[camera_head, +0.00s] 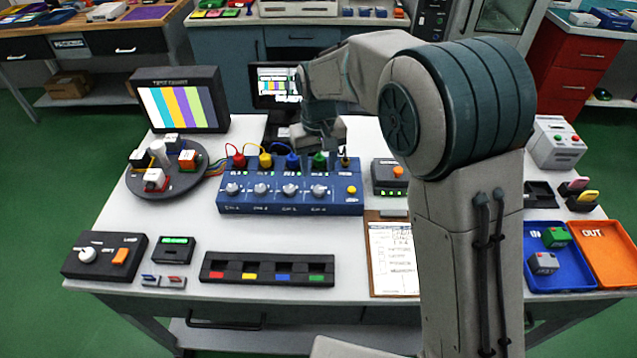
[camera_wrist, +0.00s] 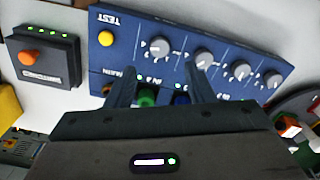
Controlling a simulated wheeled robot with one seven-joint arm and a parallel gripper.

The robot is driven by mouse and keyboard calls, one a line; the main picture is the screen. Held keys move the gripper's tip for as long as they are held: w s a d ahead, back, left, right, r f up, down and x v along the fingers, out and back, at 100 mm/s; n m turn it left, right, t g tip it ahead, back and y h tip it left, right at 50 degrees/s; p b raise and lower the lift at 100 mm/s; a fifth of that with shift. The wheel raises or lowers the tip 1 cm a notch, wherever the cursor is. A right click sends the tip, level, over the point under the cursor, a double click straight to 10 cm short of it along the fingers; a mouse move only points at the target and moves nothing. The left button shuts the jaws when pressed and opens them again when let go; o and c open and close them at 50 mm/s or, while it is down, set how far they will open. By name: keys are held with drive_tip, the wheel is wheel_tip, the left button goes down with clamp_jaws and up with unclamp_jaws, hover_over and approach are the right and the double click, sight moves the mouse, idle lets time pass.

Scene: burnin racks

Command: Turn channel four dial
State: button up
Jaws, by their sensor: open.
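The blue channel box (camera_head: 334,209) has a row of round silver dials along its front. The channel four dial (camera_head: 319,191) is the rightmost, left of the yellow test button (camera_head: 351,190). In the wrist view the box appears upside down, and the channel four dial (camera_wrist: 160,47) is the dial beside the yellow button. My gripper (camera_wrist: 161,70) is open and empty. Its two fingers straddle the line to this dial, which shows just past the fingertips, apart from them. In the head view my gripper (camera_head: 320,148) is above the back of the box, around the green plug.
Red (camera_head: 239,161), yellow (camera_head: 265,161), blue (camera_head: 292,161) and green (camera_head: 319,160) plugs stand along the box's back edge. A clipboard (camera_head: 393,262) lies in front right.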

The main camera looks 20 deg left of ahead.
sight(318, 189)
wheel_tip(318, 189, down, 7)
drive_tip(key=shift+f, duration=0.15)
drive_tip(key=c, duration=1)
